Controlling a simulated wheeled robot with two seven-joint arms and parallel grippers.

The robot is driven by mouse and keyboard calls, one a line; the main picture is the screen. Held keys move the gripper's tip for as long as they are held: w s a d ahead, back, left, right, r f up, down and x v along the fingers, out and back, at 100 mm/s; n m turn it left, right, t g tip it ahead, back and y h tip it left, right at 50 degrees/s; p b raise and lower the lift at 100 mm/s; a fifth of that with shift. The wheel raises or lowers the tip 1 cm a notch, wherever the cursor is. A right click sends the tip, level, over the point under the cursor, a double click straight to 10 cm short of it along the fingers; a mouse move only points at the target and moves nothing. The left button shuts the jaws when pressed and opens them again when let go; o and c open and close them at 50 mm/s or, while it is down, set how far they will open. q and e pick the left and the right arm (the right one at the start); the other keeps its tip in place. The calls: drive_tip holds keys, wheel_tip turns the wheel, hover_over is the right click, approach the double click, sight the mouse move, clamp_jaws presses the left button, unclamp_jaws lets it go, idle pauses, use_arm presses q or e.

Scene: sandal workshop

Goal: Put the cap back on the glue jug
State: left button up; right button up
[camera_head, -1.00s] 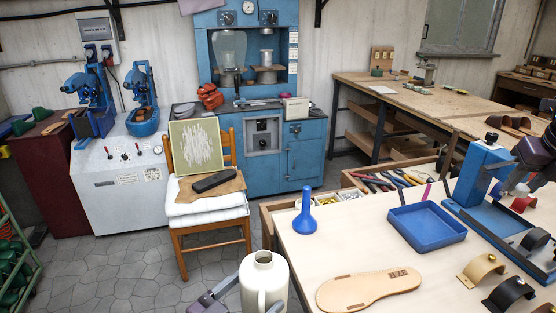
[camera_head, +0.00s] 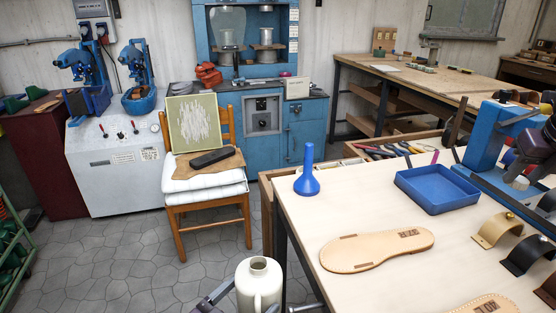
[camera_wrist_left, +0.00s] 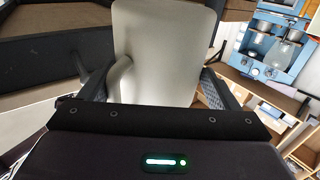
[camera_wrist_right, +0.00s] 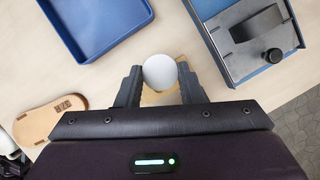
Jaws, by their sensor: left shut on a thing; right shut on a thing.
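The glue jug (camera_head: 259,288) is cream-white with a side handle, upright at the bottom of the head view, its mouth open and uncapped. My left gripper (camera_wrist_left: 155,82) is shut around its body; the jug is left of the table's edge, over the floor. In the right wrist view a round white cap (camera_wrist_right: 160,72) sits between the fingers of my right gripper (camera_wrist_right: 160,80), which is shut on it above the table. In the head view that gripper is at the far right, well away from the jug, and its fingertips are hard to make out.
Metal and black straps lie at the right. A chair (camera_head: 205,190) stands behind on open floor.

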use_arm(q)
drive_tip(key=shift+s+a+r+n+t+y, duration=0.1)
drive_tip(key=shift+s+a+n+t+y, duration=0.25)
drive_tip(key=shift+a, duration=0.2)
drive_tip(key=shift+s+a+n+t+y, duration=0.15)
drive_tip(key=shift+s+a+n+y, duration=0.1)
drive_tip(key=shift+a+y, duration=0.25)
use_arm(e)
drive_tip(key=shift+s+r, duration=0.15)
use_arm(q)
drive_tip(key=shift+a, duration=0.3)
